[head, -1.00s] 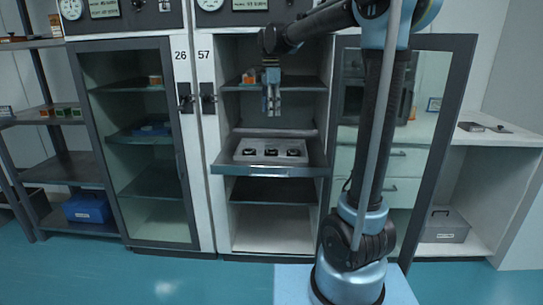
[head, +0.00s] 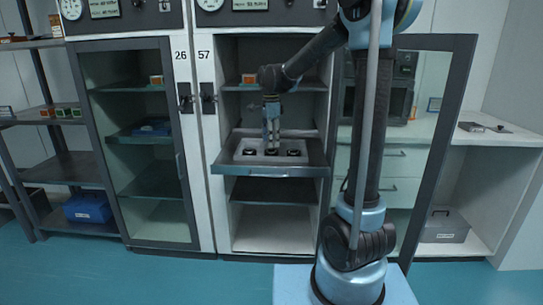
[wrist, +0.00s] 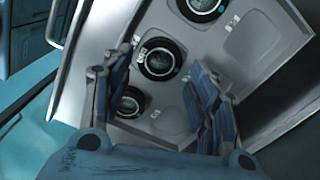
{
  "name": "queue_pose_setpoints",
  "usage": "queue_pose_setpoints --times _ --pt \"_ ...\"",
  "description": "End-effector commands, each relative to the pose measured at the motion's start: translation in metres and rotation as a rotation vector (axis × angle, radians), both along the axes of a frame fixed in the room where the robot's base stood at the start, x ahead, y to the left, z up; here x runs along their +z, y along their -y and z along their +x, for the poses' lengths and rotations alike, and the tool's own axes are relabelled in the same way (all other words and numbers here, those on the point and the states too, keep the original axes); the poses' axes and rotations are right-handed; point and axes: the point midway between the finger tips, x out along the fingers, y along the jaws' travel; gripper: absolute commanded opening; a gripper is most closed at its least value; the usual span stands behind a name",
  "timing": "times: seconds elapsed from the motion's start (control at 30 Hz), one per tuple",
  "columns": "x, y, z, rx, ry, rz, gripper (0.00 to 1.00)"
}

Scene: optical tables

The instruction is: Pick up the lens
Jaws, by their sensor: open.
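Three round lenses in black rings sit in a row in a light tray (head: 240,160) on the pulled-out shelf of the open cabinet. The middle lens (head: 271,152) is below my gripper (head: 271,146), and its neighbours are the left lens (head: 249,152) and the right lens (head: 293,153). In the wrist view the middle lens (wrist: 160,60) shows between the open fingertips of my gripper (wrist: 158,66). The other two lenses show above it (wrist: 202,6) and below it (wrist: 130,102). I cannot tell whether the fingers touch the ring. Nothing is held.
Cabinet walls and an upper shelf (head: 300,87) with an orange box (head: 249,79) enclose the space above the tray. The open glass door (head: 455,130) stands at right. The closed cabinet (head: 140,190) is at left. The floor (head: 150,280) in front is clear.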

Motion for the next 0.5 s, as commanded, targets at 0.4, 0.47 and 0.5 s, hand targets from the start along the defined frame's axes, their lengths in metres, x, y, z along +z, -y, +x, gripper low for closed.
queue_pose_setpoints --times 0.4,0.47,0.5 --pt "-0.044 0.0 0.001 0.0 0.0 0.0 0.54" --pt "-0.045 0.0 0.001 0.0 0.0 0.0 0.54" --pt "-0.045 0.0 0.001 0.0 0.0 0.0 0.54"
